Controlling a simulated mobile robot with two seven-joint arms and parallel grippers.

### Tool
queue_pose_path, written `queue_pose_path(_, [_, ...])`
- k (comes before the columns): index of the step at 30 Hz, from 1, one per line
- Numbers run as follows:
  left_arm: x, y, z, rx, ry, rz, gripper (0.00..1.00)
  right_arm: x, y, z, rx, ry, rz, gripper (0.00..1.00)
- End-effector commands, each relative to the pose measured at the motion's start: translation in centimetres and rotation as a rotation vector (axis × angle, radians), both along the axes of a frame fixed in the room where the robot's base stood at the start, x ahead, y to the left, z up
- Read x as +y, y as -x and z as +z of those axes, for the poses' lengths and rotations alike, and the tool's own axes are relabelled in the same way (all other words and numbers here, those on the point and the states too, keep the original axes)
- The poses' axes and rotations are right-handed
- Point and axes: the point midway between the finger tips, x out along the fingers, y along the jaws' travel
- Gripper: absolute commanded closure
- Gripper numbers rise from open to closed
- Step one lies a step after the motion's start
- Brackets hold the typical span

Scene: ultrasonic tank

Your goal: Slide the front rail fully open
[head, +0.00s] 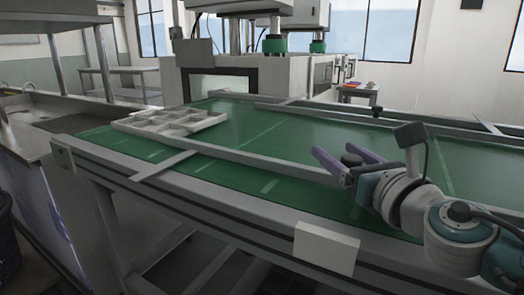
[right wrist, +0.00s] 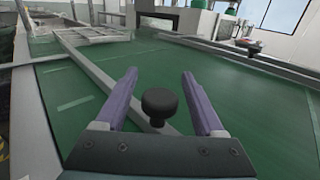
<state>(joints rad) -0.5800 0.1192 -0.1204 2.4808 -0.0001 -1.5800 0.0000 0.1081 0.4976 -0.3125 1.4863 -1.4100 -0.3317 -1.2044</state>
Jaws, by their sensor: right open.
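The front rail (head: 270,163) is a long grey bar lying across the green belt (head: 290,125). It also shows in the right wrist view (right wrist: 84,63), running from the upper left to between my fingers. A black round knob (right wrist: 160,103) stands on the rail near its right visible part; it also shows in the head view (head: 351,160). My right gripper (head: 333,150) is open, with its two purple fingers on either side of the knob. I cannot tell whether either finger touches it. The rail's right end is hidden behind my right arm. My left gripper is out of view.
A back rail with its own black knob (head: 376,111) lies farther across the belt. A pale divided tray (head: 170,124) sits on the belt at the left. A flat grey bar (head: 165,165) crosses the front edge. A machine housing (head: 222,78) stands behind.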

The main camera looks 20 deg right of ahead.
Motion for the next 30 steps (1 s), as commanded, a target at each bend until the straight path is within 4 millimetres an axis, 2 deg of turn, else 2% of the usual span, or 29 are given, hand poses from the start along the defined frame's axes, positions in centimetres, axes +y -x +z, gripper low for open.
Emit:
queue_pose_path(7, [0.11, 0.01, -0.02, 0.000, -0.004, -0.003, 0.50, 0.02, -0.05, -0.02, 0.001, -0.001, 0.000, 0.30])
queue_pose_path(25, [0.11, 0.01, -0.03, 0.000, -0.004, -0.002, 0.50, 0.01, -0.03, -0.01, 0.000, -0.001, 0.000, 0.97])
queue_pose_path(26, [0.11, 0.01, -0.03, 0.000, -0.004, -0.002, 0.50, 0.01, -0.03, -0.01, 0.000, -0.001, 0.000, 1.00])
queue_pose_path(30, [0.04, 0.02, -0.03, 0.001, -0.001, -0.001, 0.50, 0.01, -0.03, 0.00, 0.000, -0.001, 0.000, 1.00])
